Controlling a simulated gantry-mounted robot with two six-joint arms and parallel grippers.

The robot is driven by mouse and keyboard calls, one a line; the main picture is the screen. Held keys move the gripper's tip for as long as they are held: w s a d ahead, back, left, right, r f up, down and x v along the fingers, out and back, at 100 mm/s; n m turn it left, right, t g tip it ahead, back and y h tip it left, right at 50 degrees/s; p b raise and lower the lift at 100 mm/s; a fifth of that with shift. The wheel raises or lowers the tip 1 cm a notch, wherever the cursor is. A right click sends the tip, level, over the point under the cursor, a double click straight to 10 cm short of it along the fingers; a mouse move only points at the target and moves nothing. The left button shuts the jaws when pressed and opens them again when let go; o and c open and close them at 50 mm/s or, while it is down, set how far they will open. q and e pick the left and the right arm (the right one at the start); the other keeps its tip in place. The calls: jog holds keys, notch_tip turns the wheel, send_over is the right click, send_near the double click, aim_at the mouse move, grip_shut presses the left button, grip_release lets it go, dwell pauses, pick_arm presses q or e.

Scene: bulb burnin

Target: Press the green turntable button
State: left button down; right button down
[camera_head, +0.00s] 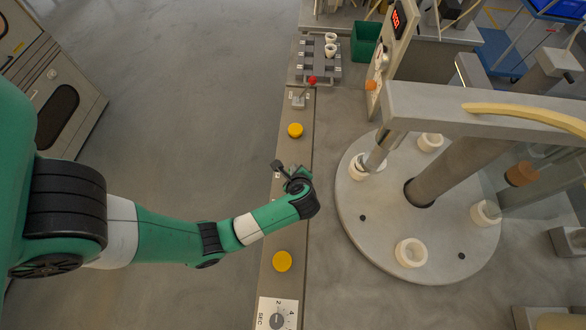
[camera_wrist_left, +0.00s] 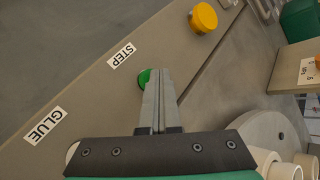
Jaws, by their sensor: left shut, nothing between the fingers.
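The green button (camera_wrist_left: 144,76) shows in the left wrist view on the grey panel strip, near the label STEP. It is partly hidden behind the fingers of my left gripper (camera_wrist_left: 160,72), which are shut and empty. The fingertips overlap the button's edge in the picture; I cannot tell whether they touch it. In the head view my left gripper (camera_head: 293,176) is over the panel strip (camera_head: 300,105), left of the round grey turntable (camera_head: 365,240), and hides the button. My right gripper is not in view.
Yellow buttons (camera_head: 295,130) (camera_head: 282,261) sit on the strip on both sides of my gripper. A dial (camera_head: 277,321) lies at its near end and a red knob (camera_head: 312,80) at its far end. White sockets (camera_head: 411,253) stand on the turntable under a grey overhead beam (camera_head: 450,108).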

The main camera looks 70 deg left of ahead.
pick_arm(q)
jog(key=shift+r+p, duration=0.55)
jog(key=shift+r, duration=0.2)
notch_tip(320, 180, up, 5)
jog(key=p, duration=0.5)
jog(key=shift+r, duration=0.1)
dwell(0.4)
